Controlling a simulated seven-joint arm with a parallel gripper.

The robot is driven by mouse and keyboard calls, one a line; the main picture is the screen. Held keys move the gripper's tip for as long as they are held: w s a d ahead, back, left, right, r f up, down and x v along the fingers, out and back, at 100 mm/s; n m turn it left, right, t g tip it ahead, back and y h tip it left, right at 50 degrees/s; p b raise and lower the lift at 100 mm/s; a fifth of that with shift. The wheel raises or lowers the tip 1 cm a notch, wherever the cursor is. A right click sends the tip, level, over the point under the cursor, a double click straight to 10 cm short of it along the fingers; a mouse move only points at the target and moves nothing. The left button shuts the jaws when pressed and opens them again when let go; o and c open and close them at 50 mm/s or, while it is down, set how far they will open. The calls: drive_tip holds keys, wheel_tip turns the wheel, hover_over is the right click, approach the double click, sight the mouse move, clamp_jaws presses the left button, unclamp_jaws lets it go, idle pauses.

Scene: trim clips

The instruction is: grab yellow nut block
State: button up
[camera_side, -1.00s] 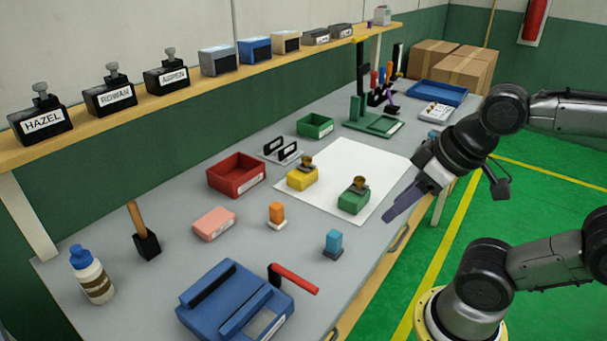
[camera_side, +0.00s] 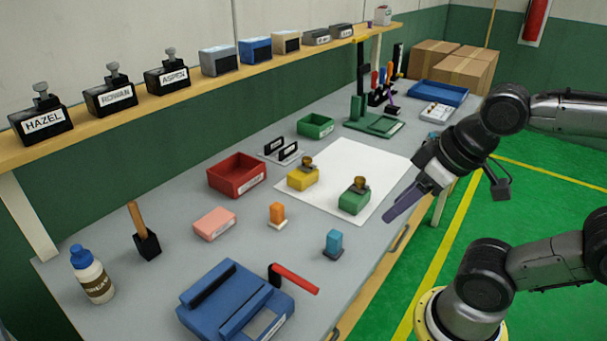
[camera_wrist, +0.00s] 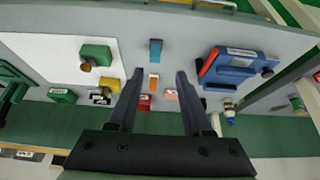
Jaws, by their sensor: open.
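The yellow nut block (camera_side: 302,179) stands upright on a white sheet (camera_side: 345,155) on the grey bench, with a brass-coloured nut on top. A green block (camera_side: 353,202) with a similar brass top stands to its right on the same sheet. In the wrist view the yellow block (camera_wrist: 110,86) is just left of my left finger, and the green block (camera_wrist: 97,53) is further up and left. My gripper (camera_side: 396,211) is open and empty, above the bench's front edge, right of the green block and clear of both. Its fingers (camera_wrist: 160,75) are spread in the wrist view.
A red bin (camera_side: 237,176) and black upright plates (camera_side: 280,152) stand beyond the yellow block. An orange block (camera_side: 277,214) and a blue block (camera_side: 333,243) stand nearer. A blue fixture with a red handle (camera_side: 240,305) is at the front. The sheet's middle is clear.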

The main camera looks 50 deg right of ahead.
drive_tip(key=o, duration=0.8)
